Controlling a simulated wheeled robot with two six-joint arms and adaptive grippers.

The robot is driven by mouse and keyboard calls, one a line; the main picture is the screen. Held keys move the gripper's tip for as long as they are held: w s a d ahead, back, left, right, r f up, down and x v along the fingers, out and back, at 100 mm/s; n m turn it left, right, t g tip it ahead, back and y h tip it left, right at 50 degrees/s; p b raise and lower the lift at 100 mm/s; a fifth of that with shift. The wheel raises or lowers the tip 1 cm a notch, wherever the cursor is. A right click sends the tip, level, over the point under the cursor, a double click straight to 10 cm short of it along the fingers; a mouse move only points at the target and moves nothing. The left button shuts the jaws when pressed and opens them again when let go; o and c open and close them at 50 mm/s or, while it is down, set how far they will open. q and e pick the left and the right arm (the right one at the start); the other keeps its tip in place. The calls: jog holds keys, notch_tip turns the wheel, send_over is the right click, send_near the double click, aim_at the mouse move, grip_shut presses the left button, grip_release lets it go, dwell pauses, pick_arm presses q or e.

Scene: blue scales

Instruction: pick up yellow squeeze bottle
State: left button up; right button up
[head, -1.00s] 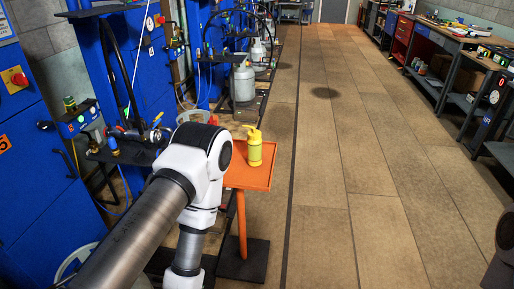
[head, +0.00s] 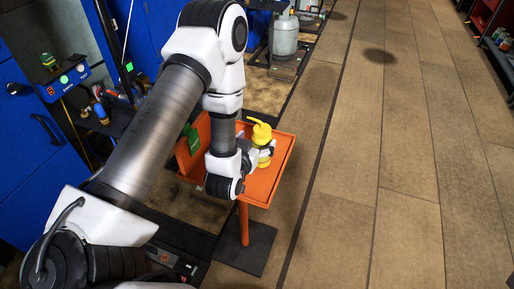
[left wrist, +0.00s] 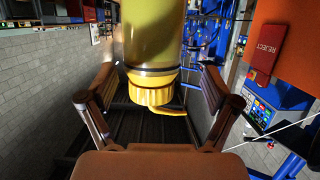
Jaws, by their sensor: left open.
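The yellow squeeze bottle (head: 262,134) stands upright on the small orange stand tray (head: 264,188). My left gripper (head: 262,152) is at the bottle from the left, low over the tray, and hides part of it. In the left wrist view the bottle (left wrist: 153,38) appears upside down, with its ribbed cap and bent spout lying between the spread fingers of my left gripper (left wrist: 158,78). The fingers are open on either side, with gaps visible near the cap. My right gripper is not in view.
A green item (head: 191,137) is at the tray's left side. A red block marked REJECT (left wrist: 267,52) shows in the left wrist view. Blue cabinets (head: 30,165) stand at left, a grey gas cylinder (head: 286,38) stands behind, and the floor at right is clear.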

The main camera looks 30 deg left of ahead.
pick_arm(q)
jog(key=w, duration=0.1)
jog(key=w+f, duration=0.1)
jog(key=w, duration=0.1)
jog(key=shift+w+d+f, duration=0.15)
jog(key=shift+d+f, duration=0.25)
jog(key=shift+s+a+r, duration=0.3)
jog(key=shift+s+a, duration=0.15)
jog(key=shift+s, duration=0.05)
jog(key=c, duration=0.8)
jog(key=shift+s+r, duration=0.1)
jog(key=shift+s, duration=0.1)
jog(key=c, duration=0.6)
jog(key=shift+w, duration=0.15)
jog(key=shift+c, duration=0.4)
jog(key=shift+w+d, duration=0.15)
jog(key=shift+w, duration=0.1)
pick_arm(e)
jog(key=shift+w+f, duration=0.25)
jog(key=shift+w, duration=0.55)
